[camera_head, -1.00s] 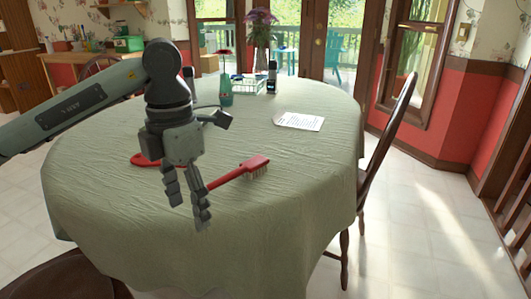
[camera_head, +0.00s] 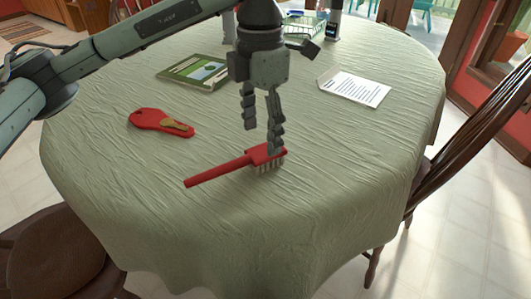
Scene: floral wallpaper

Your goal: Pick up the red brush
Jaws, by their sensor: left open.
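The red brush (camera_head: 225,170) lies on the table with its handle pointing to the lower left and its pale bristles at the right end. My left gripper (camera_head: 262,138) hangs fingers-down over the brush's head end. Its two fingers are apart with nothing seen between them. The right finger overlaps the brush head in the picture; whether it touches cannot be told. My right gripper is not in view.
The round table (camera_head: 330,190) has a green cloth. A red item with a key (camera_head: 162,123), a booklet (camera_head: 195,71) and a printed sheet (camera_head: 355,86) lie on it. A wire basket (camera_head: 303,25) and dark bottle (camera_head: 333,22) stand behind. Chairs (camera_head: 475,150) flank the table.

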